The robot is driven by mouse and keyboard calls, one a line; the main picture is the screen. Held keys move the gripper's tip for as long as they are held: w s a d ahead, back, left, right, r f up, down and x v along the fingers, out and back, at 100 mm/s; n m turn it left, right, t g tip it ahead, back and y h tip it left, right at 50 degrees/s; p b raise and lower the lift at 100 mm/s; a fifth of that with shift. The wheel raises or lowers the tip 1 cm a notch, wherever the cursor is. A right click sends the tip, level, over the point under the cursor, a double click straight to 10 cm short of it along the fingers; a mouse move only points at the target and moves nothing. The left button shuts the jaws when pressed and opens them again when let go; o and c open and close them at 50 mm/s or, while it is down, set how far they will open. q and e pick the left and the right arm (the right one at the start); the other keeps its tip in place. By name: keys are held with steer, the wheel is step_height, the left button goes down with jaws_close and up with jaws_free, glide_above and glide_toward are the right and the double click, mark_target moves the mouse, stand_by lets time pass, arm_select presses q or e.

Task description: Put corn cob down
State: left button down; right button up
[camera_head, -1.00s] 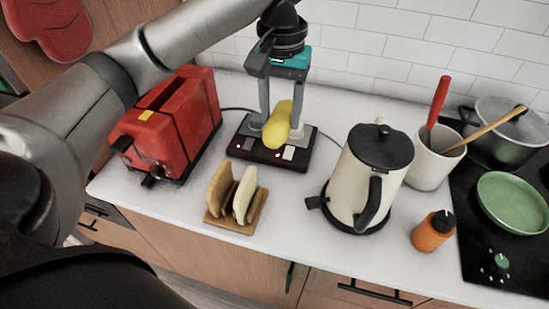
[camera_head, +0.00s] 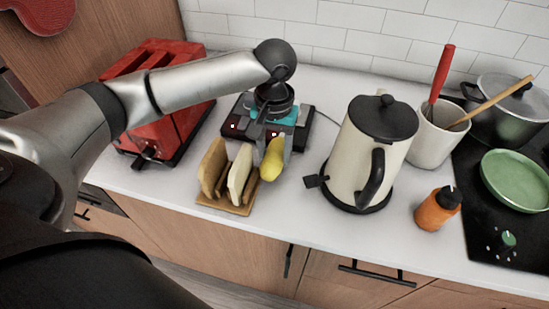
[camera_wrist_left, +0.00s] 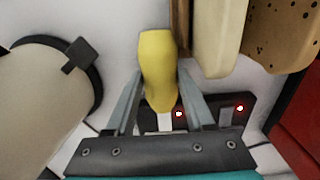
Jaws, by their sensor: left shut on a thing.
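The yellow corn cob (camera_head: 271,163) is held by my left gripper (camera_head: 273,146), just right of the wooden rack with bread slices and left of the kettle. In the left wrist view, the corn cob (camera_wrist_left: 158,68) lies between the two grey fingers of the left gripper (camera_wrist_left: 158,88), which is shut on it. Its lower end hangs near the counter level, but I cannot tell whether it touches. My right gripper is not in view.
A bread rack (camera_head: 215,204), a red toaster (camera_head: 160,140), a black device with red lights (camera_head: 236,122) and a cream kettle (camera_head: 345,165) stand close by. White counter (camera_head: 290,205) is free between rack and kettle.

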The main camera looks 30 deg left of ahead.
arm_select(q)
steer(key=shift+f, duration=1.1)
steer(key=shift+c, duration=1.3)
jaws_free()
steer(key=shift+f, duration=0.1)
